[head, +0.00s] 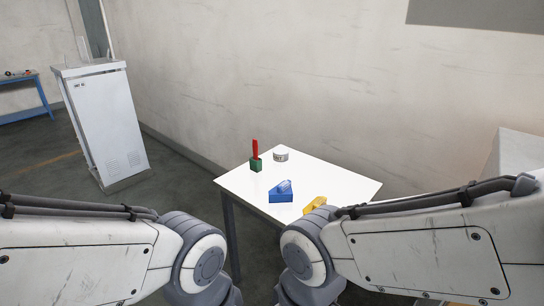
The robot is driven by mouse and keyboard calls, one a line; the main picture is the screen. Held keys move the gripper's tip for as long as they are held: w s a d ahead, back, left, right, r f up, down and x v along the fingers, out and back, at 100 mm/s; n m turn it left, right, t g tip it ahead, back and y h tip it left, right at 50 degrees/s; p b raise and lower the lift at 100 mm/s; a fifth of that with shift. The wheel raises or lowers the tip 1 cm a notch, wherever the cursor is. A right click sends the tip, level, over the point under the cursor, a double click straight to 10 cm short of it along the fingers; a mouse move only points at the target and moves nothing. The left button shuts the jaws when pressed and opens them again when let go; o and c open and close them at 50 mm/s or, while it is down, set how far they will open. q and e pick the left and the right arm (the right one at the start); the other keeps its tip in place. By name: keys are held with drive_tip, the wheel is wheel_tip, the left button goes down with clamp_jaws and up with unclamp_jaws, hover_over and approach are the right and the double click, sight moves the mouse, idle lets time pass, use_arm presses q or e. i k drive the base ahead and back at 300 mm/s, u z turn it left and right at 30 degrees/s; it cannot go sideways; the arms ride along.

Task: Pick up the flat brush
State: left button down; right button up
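A red upright item (255,148) stands in or on a small green block (256,164) near the left edge of the white table (330,180). It may be the flat brush with its handle up, but it is too small to tell for sure. My two arms come in from the lower left and lower right, and their grey joints are in front of the table. Neither gripper is in view.
A blue block-like object (280,196) lies at the table's front. A yellow object (314,205) is partly hidden by my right arm. A round white-and-grey container (281,154) stands at the back. A white cabinet (105,120) stands left, on open floor.

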sight(255, 143)
drive_tip(key=u, duration=0.6)
drive_tip(key=i, duration=1)
drive_tip(key=u, duration=0.6)
drive_tip(key=i, duration=0.9)
drive_tip(key=z, duration=0.6)
drive_tip(key=i, duration=0.65)
drive_tip(key=z, duration=0.45)
